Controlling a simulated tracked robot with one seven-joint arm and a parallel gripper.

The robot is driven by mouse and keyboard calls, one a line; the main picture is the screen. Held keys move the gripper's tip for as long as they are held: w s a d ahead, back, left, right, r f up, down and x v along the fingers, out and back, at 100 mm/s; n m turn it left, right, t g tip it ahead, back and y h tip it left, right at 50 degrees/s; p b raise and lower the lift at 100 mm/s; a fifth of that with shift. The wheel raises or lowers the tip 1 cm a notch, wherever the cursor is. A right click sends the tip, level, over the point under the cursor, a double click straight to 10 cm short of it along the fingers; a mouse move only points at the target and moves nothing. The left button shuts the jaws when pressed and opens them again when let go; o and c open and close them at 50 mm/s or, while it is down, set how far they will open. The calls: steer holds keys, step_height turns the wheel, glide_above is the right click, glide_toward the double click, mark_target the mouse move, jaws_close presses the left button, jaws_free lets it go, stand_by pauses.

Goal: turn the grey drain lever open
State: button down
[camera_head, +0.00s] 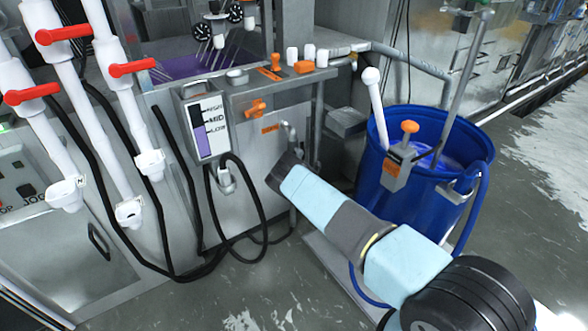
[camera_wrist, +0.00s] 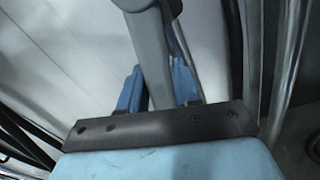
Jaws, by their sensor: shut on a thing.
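The grey drain lever (camera_wrist: 154,45) runs down between the two blue fingers of my gripper (camera_wrist: 157,70) in the wrist view. The fingers are shut on it, one on each side. The lever cannot be made out there. How far the lever is turned is not clear.
White pipes with red handles (camera_head: 62,34) stand at far left.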

steer(key=shift+w+d+f+n, duration=0.2)
steer(key=shift+d+f+n, duration=0.2)
steer(key=shift+d+n, duration=0.3)
steer(key=c, duration=1.1)
jaws_free()
steer(key=shift+c, duration=0.2)
steer(key=shift+o, duration=1.3)
steer(key=shift+w+a+r, duration=0.1)
steer(key=shift+a+r, duration=0.05)
steer(key=v, duration=1.3)
steer(key=shift+s+d, duration=0.25)
steer(key=shift+s, duration=0.1)
steer(key=shift+d, duration=0.1)
